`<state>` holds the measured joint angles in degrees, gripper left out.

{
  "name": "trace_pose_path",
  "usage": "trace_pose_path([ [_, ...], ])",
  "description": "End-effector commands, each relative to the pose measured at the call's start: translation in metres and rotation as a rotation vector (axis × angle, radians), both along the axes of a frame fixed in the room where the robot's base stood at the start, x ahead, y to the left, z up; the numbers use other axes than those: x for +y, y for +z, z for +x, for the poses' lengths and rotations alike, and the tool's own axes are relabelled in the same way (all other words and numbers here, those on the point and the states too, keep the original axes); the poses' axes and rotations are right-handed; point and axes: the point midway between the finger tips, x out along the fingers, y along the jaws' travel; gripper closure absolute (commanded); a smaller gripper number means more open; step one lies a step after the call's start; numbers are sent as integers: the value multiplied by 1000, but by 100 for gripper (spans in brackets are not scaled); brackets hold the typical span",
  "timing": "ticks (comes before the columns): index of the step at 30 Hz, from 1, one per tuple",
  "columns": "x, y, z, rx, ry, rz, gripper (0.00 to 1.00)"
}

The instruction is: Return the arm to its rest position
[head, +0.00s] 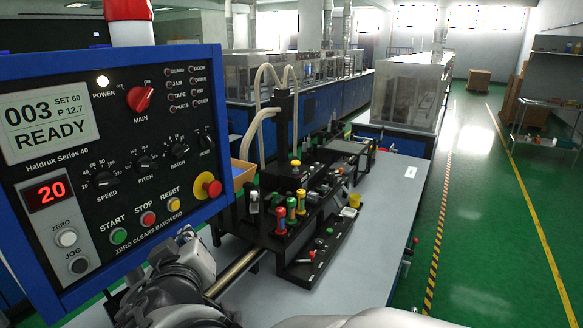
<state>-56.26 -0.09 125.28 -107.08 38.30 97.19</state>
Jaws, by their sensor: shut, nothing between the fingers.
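Grey and dark joints of my own arm (175,290) show at the bottom left of the head view, just below the control panel. A pale part of my arm (385,318) shows at the bottom edge, right of the middle. I cannot make out the gripper's fingers in this view. No held object shows.
The blue-framed control panel (226,120) stands close on the left; its display reads READY and its counter 20. A black machine (298,180) with coloured knobs stands on the grey table (380,225). The table's right part is mostly clear. Green floor (470,200) lies beyond.

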Motion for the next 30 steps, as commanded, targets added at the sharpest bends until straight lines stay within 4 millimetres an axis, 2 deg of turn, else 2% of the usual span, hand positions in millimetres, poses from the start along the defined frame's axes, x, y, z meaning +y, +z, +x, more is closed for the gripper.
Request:
trace_pose_path([
  [2,-27,3,8,10,-60,-8,100],
  [5,-78,2,18,45,-171,-30,100],
  [10,-182,-6,17,153,-388,-70,100],
  [14,-256,-21,-6,275,-538,-89,100],
  [15,-278,-26,-16,320,-581,-89,100],
  [18,-322,-43,-49,444,-667,-77,100],
  [21,-351,-59,-85,568,-720,-44,100],
  [24,-365,-75,-122,685,-740,10,100],
  [27,-367,-87,-153,779,-728,79,100],
  [30,-360,-95,-175,841,-697,147,100],
])
